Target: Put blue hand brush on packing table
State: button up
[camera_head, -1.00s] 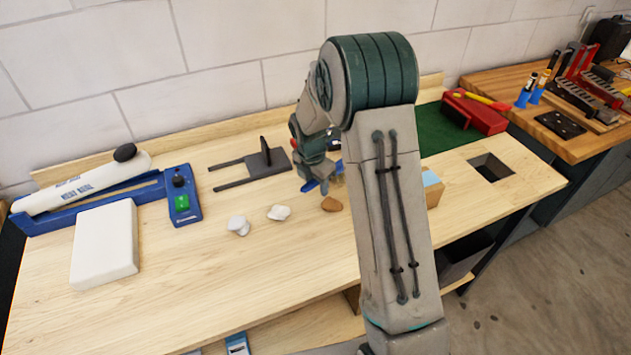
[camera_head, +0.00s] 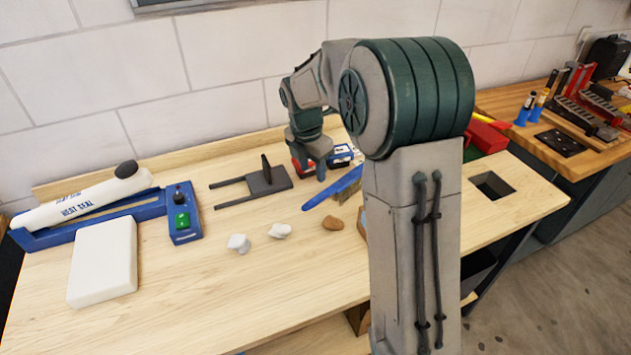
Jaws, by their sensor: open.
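The blue hand brush (camera_head: 335,189) lies on the light wood bench (camera_head: 225,290), its handle toward the lower left and its far end partly hidden by my arm. My gripper (camera_head: 314,174) is open, just behind and to the left of the brush in the picture, and looks apart from it. Its fingers are small and partly unclear. Which surface is the packing table I cannot tell; a second, darker wood table (camera_head: 500,103) stands at the right.
A dark two-pronged plate (camera_head: 262,182), two white lumps (camera_head: 239,243) and a brown lump (camera_head: 333,224) lie nearby. A white block (camera_head: 103,262) and a blue device with a white roll (camera_head: 80,207) stand left. A square hole (camera_head: 492,186) opens at the right. The front middle is clear.

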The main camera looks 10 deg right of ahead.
jog(key=s+d+r+m+t, duration=0.1)
jog(key=s+r+m, duration=0.3)
jog(key=s+m, duration=0.15)
jog(key=s+d+r+m, duration=0.1)
jog(key=s+r+m, duration=0.2)
jog(key=s+m, duration=0.25)
jog(key=s+m+t+y, duration=0.1)
jog(key=s+m, duration=1.2)
jog(key=s, duration=0.3)
jog(key=shift+s+d+f+m+t, duration=0.2)
jog(key=shift+s+f+m+t, duration=0.05)
jog(key=shift+m+t, duration=0.15)
